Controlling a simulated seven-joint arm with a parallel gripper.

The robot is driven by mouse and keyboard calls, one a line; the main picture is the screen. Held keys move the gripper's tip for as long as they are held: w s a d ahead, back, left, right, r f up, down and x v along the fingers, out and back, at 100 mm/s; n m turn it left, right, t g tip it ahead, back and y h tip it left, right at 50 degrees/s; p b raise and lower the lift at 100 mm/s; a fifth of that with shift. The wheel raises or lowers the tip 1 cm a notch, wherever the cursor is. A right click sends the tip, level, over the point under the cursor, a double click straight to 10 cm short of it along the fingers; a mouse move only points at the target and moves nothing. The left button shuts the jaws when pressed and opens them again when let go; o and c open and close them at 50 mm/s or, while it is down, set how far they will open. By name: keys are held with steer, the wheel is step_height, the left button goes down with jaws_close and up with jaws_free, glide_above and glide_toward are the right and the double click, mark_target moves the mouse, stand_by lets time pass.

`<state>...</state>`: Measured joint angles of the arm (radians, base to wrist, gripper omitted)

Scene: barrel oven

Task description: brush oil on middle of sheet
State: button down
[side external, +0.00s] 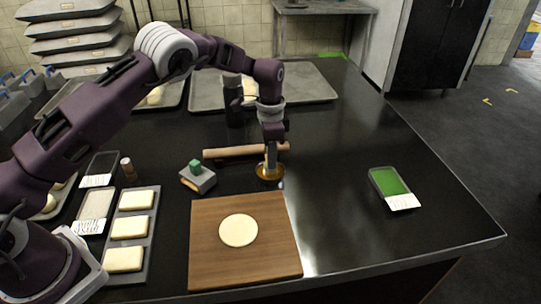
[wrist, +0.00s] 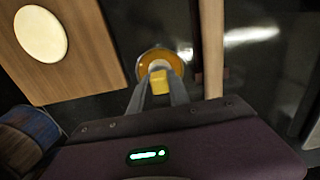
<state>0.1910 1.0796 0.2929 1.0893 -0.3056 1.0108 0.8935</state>
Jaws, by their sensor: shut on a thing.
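A round pale dough sheet (side external: 238,230) lies flat on a wooden board (side external: 205,265) at the front of the black table. It also shows at the upper left of the wrist view (wrist: 41,33). A small bowl of amber oil (side external: 262,179) stands just behind the board's far right corner. My gripper (side external: 271,160) points down over the bowl. In the wrist view my gripper (wrist: 158,95) is shut on a yellow brush handle (wrist: 158,79). The brush's pale lower end is at the oil in the bowl (wrist: 144,65); how deep it sits I cannot tell.
A rolling pin (side external: 228,153) lies behind the bowl. A grey block with a green knob (side external: 197,178) is left of it. A tray of dough pieces (side external: 128,243) lies left of the board. A green-filled container (side external: 388,182) stands right, with clear table between.

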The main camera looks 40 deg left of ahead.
steer(key=shift+f, duration=0.1)
steer(key=shift+r, duration=3.55)
steer(key=s+d, duration=0.3)
steer(key=s, duration=0.6)
steer(key=s+d, duration=0.4)
steer(key=s, duration=0.6)
steer(key=shift+w+a+f, duration=0.1)
steer(key=shift+a+f, duration=0.05)
steer(key=shift+f, duration=1.15)
steer(key=shift+w+a+f, duration=0.1)
steer(key=shift+f, duration=1.2)
steer(key=shift+f, duration=0.5)
steer(key=shift+s, duration=0.1)
